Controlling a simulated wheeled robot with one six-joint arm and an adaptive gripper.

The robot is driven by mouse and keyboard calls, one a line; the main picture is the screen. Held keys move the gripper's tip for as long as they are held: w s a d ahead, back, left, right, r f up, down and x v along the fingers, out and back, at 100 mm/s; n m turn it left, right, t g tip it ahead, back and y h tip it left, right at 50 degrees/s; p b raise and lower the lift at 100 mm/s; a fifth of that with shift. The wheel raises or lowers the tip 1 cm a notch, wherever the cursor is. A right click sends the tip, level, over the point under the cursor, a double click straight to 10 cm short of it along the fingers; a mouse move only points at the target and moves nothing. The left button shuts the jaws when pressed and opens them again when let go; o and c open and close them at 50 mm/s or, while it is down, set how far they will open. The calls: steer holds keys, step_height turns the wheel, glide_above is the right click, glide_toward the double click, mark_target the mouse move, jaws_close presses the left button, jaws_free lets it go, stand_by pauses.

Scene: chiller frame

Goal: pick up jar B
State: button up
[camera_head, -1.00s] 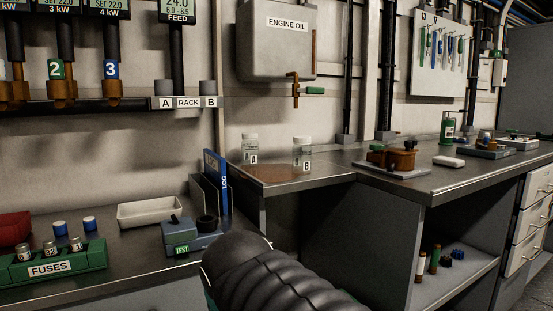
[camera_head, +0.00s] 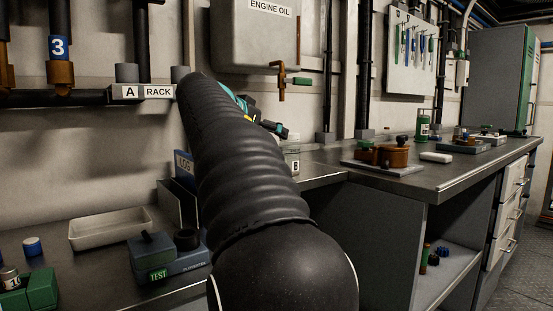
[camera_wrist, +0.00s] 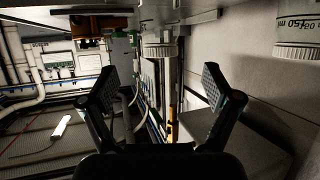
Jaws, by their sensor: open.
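Jar B (camera_head: 293,157) is a clear jar with a white "B" label, standing on the raised metal bench. My arm partly hides it in the head view. My gripper (camera_head: 276,129) is just above and left of it there, small and dark. In the wrist view, which looks upside down, my gripper (camera_wrist: 162,88) is open with nothing between its fingers. A jar with a ridged white lid (camera_wrist: 160,49) shows beyond the gap between the fingers, apart from them; by position it appears to be jar B, but no letter is readable.
A second jar (camera_wrist: 298,40) with printed text is at the upper right of the wrist view. In the head view, brown blocks on a plate (camera_head: 387,154) stand right of jar B. The engine oil tank (camera_head: 262,35) and its tap (camera_head: 281,82) are above the bench.

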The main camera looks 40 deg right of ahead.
mark_target(284, 147)
steer(key=x, duration=0.7)
steer(key=shift+w+a+f, duration=0.1)
steer(key=shift+f+x, duration=0.25)
steer(key=shift+x, duration=1.1)
steer(key=shift+f+x, duration=0.25)
steer(key=shift+x, duration=1.1)
steer(key=shift+a, duration=0.25)
steer(key=c, duration=1.2)
steer(key=shift+r, duration=0.1)
steer(key=shift+c, duration=0.2)
